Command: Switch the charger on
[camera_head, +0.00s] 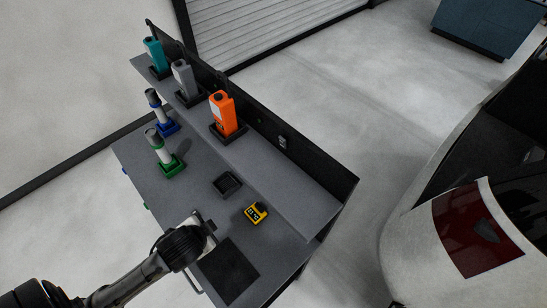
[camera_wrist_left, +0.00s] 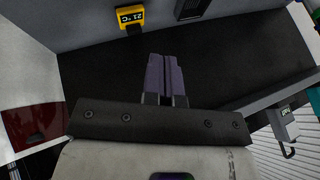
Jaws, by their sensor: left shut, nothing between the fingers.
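No thing is plainly marked as the charger. A small grey fitting (camera_head: 282,142) with a dark centre is on the black back panel; it may be a switch or socket, too small to tell. An empty black tray (camera_head: 228,184) sits on the bench, beside a yellow device (camera_head: 256,213). In the wrist view the yellow device (camera_wrist_left: 130,18) reads 21 °C, with a dark object (camera_wrist_left: 193,8) beside it at the top edge. My left gripper (camera_head: 208,228) is over the bench's near side, apart from these. Its purple-grey fingers (camera_wrist_left: 166,78) are shut and empty. My right gripper is out of view.
The grey bench (camera_head: 205,195) has a raised back shelf (camera_head: 275,180) with orange (camera_head: 223,112), grey (camera_head: 183,78) and teal (camera_head: 153,54) bottle-like items. Green-based (camera_head: 163,152) and blue-based (camera_head: 156,108) items stand at the left. A black mat (camera_head: 230,272) lies near my gripper. A car (camera_head: 420,225) stands right.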

